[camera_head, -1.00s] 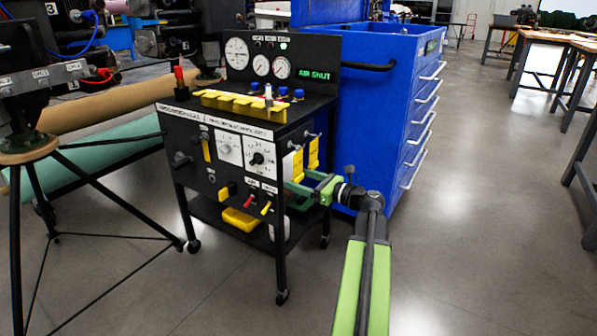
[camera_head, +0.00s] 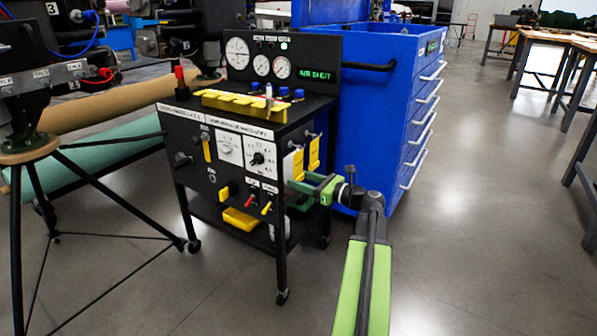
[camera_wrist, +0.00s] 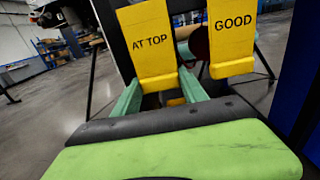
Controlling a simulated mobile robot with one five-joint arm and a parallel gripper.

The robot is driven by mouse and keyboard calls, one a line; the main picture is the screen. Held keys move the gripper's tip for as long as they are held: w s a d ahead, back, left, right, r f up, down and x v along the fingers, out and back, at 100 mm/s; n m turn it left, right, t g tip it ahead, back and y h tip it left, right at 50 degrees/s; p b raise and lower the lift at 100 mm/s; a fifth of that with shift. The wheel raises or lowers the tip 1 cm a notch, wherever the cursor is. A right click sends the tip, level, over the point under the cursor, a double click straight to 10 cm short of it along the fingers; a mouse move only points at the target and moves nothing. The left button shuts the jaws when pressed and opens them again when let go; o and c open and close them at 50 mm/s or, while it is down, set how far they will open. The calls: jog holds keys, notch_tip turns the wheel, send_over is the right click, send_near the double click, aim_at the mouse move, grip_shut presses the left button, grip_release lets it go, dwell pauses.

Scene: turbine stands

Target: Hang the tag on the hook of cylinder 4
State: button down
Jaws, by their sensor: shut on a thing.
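My gripper (camera_head: 304,183) is at the right side of the black cart, beside two yellow tags hanging there. In the wrist view its green fingers (camera_wrist: 158,84) are on either side of the lower end of the yellow AT TOP tag (camera_wrist: 153,42), shut on it. The tag is still upright at the cart's side; its upper end is out of the wrist view. It also shows in the head view (camera_head: 294,163). A second yellow tag, marked GOOD (camera_wrist: 232,38), hangs to its right, apart from the fingers. I cannot make out cylinder 4 or its hook.
The black cart (camera_head: 228,125) carries gauges, knobs and a yellow rack (camera_head: 238,105). A blue drawer cabinet (camera_head: 375,110) stands close behind my gripper. A tripod stand (camera_head: 30,157) is at the left. The floor (camera_head: 470,210) to the right is clear.

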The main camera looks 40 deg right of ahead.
jog(key=shift+v, duration=1.6)
dwell(0.5)
jog(key=shift+v, duration=1.9)
jog(key=shift+r, duration=0.1)
